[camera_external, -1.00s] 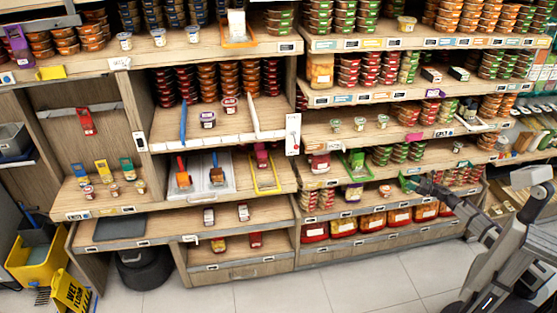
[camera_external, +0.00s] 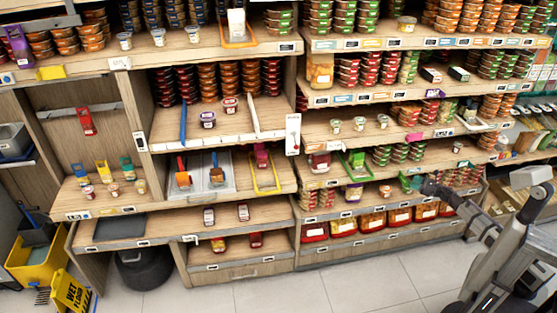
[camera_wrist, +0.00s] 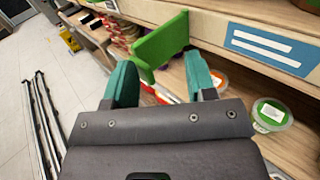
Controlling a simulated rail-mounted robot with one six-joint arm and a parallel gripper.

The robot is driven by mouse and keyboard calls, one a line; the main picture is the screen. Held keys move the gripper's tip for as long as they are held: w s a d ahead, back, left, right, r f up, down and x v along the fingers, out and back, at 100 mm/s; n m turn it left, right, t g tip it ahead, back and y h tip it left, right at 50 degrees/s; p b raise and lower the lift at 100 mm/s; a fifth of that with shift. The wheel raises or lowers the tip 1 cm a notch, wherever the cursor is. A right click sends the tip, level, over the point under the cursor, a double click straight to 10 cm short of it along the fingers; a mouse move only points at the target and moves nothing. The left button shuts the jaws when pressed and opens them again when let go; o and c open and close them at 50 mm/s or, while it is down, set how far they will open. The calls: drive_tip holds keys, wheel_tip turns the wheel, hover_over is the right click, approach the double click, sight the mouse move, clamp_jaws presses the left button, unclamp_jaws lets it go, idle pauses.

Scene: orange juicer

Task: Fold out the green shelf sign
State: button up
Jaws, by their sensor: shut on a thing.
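The green shelf sign (camera_wrist: 165,40) stands out from the shelf's front edge in the wrist view. Its lower part lies between the two teal fingers of my gripper (camera_wrist: 158,62), which is shut on it. The exact contact faces are partly hidden. In the external view the sign (camera_external: 405,184) is a small green patch at the lower right shelf edge, with my gripper (camera_external: 419,184) right beside it.
A blue shelf label (camera_wrist: 268,48) is on the shelf edge to the right of the sign in the wrist view. A clear tub with a green label (camera_wrist: 271,115) stands on the lower shelf. Open floor (camera_external: 350,285) lies in front of the shelves.

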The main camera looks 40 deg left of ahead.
drive_tip(key=w+d, duration=0.7)
drive_tip(key=shift+w+d, duration=0.2)
drive_tip(key=shift+w, duration=0.1)
idle(0.3)
drive_tip(key=shift+d, duration=0.15)
drive_tip(key=w+d, duration=0.1)
drive_tip(key=d, duration=0.9)
drive_tip(key=shift+d, duration=0.25)
drive_tip(key=shift+w, duration=0.1)
